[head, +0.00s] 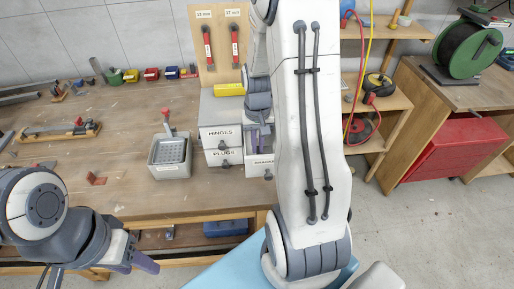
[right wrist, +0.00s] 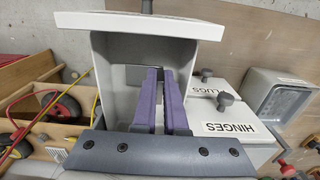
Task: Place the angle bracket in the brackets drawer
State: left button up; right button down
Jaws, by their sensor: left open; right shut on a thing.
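My right gripper (head: 258,138) is at this drawer. In the right wrist view its purple fingers (right wrist: 163,80) reach into the open, pale drawer (right wrist: 205,52). A grey, flat piece (right wrist: 138,76), seemingly the angle bracket, shows at the fingertips; the fingers hide part of it, and I cannot tell whether it touches the drawer floor. The fingers are shut on it. My left gripper (head: 138,266) is open and empty at the table's front edge.
The cabinet's hinges drawer (head: 221,132) and plugs drawer (head: 224,157) are beside the brackets drawer. A grey bin (head: 170,172) and a small red piece (head: 96,178) are on the workbench (head: 125,200). A wooden shelf (head: 385,100) stands right of my right arm.

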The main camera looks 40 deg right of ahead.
jog(key=shift+f, duration=1)
jog(key=shift+f, duration=0.15)
jog(key=c, duration=1)
grip_release()
notch_tip(320, 180, up, 12)
jog(key=shift+a+r+b, duration=0.1)
jog(key=shift+r+b, duration=0.1)
jog(key=shift+b, duration=0.15)
